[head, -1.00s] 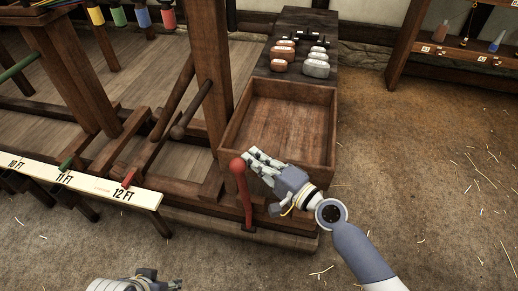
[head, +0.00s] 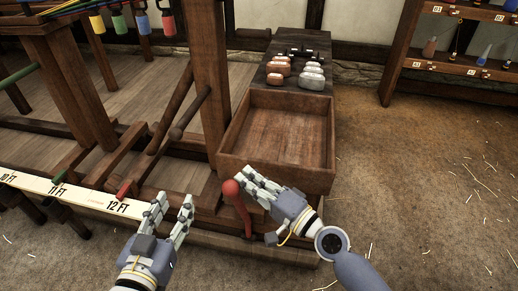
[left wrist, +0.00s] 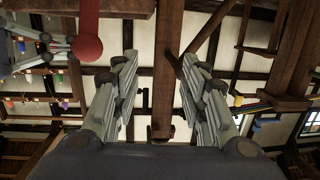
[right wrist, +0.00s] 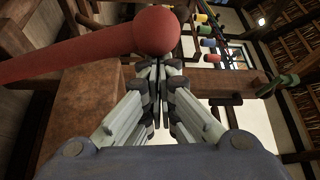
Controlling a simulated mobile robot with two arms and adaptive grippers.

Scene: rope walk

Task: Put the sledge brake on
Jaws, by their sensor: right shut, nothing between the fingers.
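The sledge brake is a red lever (head: 239,208) with a round red knob, standing at the front right of the wooden sledge frame. It leans slightly in the head view. My right gripper (head: 245,175) is shut and empty, its fingertips just right of and close to the knob; in the right wrist view the knob (right wrist: 157,30) is just beyond the shut fingertips (right wrist: 160,68). Whether they touch I cannot tell. My left gripper (head: 174,205) is open and empty, left of the lever. In the left wrist view the knob (left wrist: 84,47) shows left of the open fingers (left wrist: 157,75).
An empty wooden tray (head: 275,137) is behind the lever, with several copper and silver weights (head: 311,77) beyond it. A white scale board (head: 85,200) marked in feet runs at the left. Open floor (head: 420,190) is at the right.

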